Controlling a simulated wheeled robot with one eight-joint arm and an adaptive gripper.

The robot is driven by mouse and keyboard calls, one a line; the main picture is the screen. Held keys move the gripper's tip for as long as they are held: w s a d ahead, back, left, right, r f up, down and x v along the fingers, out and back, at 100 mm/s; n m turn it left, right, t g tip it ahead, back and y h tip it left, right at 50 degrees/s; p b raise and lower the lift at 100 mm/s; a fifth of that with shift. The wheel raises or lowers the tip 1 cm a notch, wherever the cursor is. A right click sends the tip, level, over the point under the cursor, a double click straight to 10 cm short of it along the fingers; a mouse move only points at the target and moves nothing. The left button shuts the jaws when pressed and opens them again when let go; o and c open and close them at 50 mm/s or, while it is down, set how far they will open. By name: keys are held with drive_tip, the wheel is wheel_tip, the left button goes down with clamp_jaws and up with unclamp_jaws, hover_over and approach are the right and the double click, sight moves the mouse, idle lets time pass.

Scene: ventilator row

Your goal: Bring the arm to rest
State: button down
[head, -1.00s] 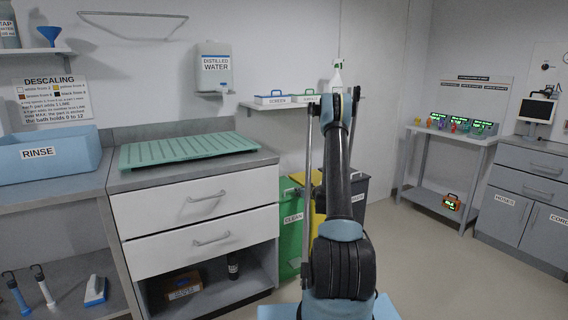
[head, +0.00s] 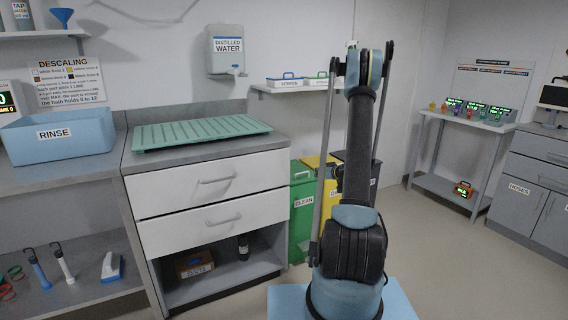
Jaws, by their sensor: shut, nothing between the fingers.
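My arm (head: 358,160) stands upright in the right middle of the head view, rising from its blue base. Its top joint (head: 366,66) is in front of the wall shelf. My gripper is not in view; neither the fingers nor anything beyond the top joint can be made out.
Left of my arm stand a counter with a green draining rack (head: 200,131) and a blue RINSE tub (head: 58,138). Green (head: 303,225) and yellow bins stand close behind the arm. A side table (head: 465,121) and grey cabinets (head: 528,190) are at right, with open floor before them.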

drive_tip(key=s+a+r+m+g+h, duration=0.1)
drive_tip(key=s+a+r+g, duration=0.2)
drive_tip(key=s+a+r, duration=0.55)
drive_tip(key=s+a+r+g, duration=0.1)
drive_tip(key=s+r+g, duration=0.3)
drive_tip(key=s, duration=1)
drive_tip(key=s+d+f+m+g+h, duration=0.1)
drive_tip(key=s+f+h, duration=0.1)
drive_tip(key=s, duration=1.4)
drive_tip(key=s+d+f+m+g+h, duration=0.2)
drive_tip(key=s, duration=1.4)
drive_tip(key=shift+s+m+h, duration=0.25)
drive_tip(key=shift+m+h, duration=0.05)
drive_tip(key=shift+h, duration=0.1)
